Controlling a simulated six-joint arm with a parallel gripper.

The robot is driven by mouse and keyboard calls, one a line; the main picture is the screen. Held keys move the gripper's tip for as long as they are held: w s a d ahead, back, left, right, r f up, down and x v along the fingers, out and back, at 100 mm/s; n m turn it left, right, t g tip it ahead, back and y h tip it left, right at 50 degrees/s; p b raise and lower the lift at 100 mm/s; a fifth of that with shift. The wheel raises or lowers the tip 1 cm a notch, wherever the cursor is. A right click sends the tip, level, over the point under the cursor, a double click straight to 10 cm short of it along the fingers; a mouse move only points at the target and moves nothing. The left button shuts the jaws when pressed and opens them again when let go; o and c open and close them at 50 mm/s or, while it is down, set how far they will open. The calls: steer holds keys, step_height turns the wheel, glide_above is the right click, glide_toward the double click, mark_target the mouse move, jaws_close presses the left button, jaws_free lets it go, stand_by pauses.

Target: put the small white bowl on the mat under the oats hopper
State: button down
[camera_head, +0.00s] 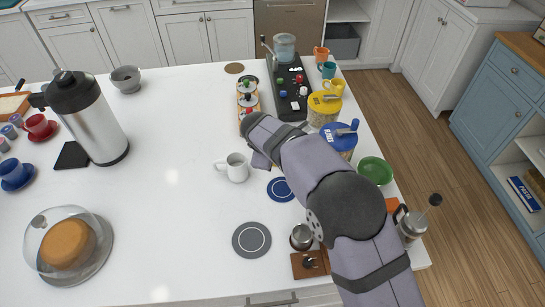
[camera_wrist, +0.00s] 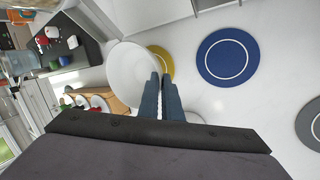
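The small white bowl (camera_wrist: 132,72) shows large in the wrist view, at the fingertips. My gripper (camera_wrist: 161,78) appears shut on its right rim. The bowl partly covers a yellow mat (camera_wrist: 164,64) in that view; I cannot tell its height above it. A blue mat (camera_wrist: 228,57) lies to the right, and it also shows in the head view (camera_head: 281,190). Two lidded hoppers, one yellow-topped (camera_head: 323,108) and one blue-topped (camera_head: 339,139), stand along the right side; I cannot read which holds oats. In the head view my arm hides the bowl and fingertips.
A white mug (camera_head: 236,168) stands left of my arm. A steel flask (camera_head: 94,118) and covered cake (camera_head: 68,245) stand left. The counter's middle is clear.

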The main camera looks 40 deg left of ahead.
steer(key=shift+f, duration=1.15)
steer(key=shift+f, duration=0.2)
steer(key=c, duration=1.9)
jaws_free()
steer(key=shift+c, duration=0.2)
steer(key=shift+r, duration=0.2)
steer(key=shift+r, duration=0.1)
steer(key=b+v, duration=0.3)
steer(key=v, duration=0.9)
